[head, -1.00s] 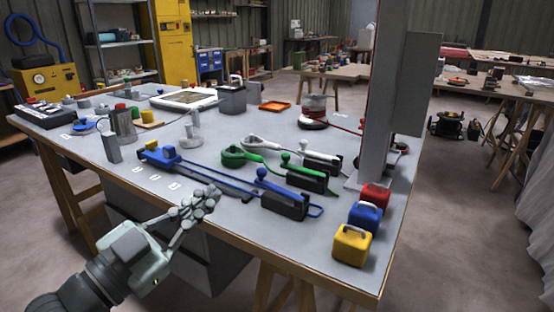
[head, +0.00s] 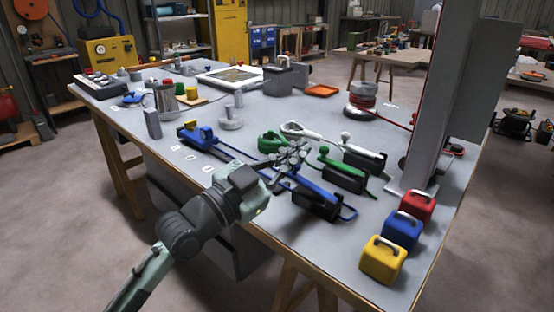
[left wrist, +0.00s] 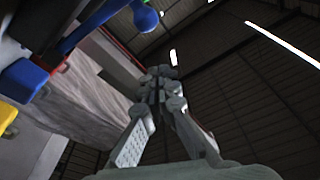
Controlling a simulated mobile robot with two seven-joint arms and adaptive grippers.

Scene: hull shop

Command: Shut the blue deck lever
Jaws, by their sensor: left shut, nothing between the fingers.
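The blue deck lever (head: 316,191) is on the bench, mounted on a black block (head: 316,206) with a blue line looped around it. In the left wrist view the lever's blue arm (left wrist: 94,25) and round blue knob (left wrist: 146,18) show at the top left, apart in the picture from my fingertips (left wrist: 160,84). My left gripper is shut and empty, over the lever's knob end; I cannot tell whether it touches. My right gripper is not in view.
A green lever (head: 340,169) and a white lever (head: 362,153) stand just behind the blue one. Red (head: 417,203), blue (head: 400,231) and yellow (head: 382,260) canisters line the right edge. A grey post (head: 437,110) rises behind them. A blue-topped fitting (head: 199,134) sits to the left.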

